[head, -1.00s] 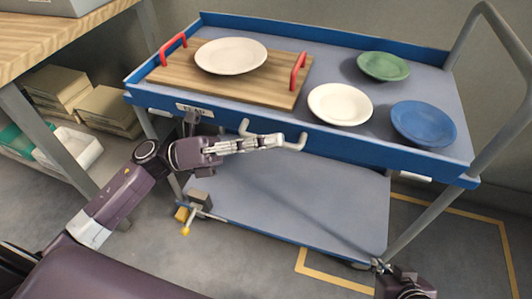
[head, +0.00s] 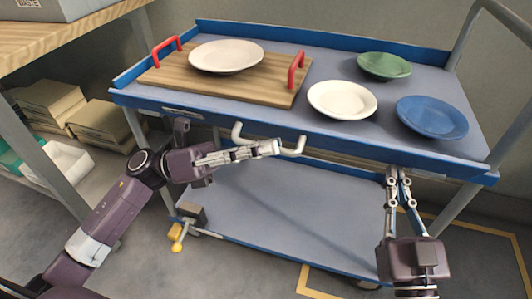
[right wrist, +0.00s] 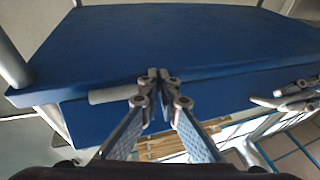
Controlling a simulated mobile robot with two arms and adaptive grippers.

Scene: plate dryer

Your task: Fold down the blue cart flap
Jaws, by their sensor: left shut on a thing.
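The blue cart flap (head: 330,143) is the long blue panel along the front edge of the cart's top shelf. My right gripper (head: 398,170) is at the flap's lower edge on the right. In the right wrist view, its fingertips (right wrist: 158,75) are together in front of the blue flap (right wrist: 100,120), next to a short grey bar (right wrist: 115,93). I cannot tell if they touch the bar.
On the cart top stand a wooden tray (head: 165,75) with red handles, a cream plate (head: 226,56) on it, and white (head: 342,99), green (head: 384,65) and blue (head: 432,117) plates. The lower shelf (head: 300,210) is empty. A workbench leg (head: 50,160) stands left.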

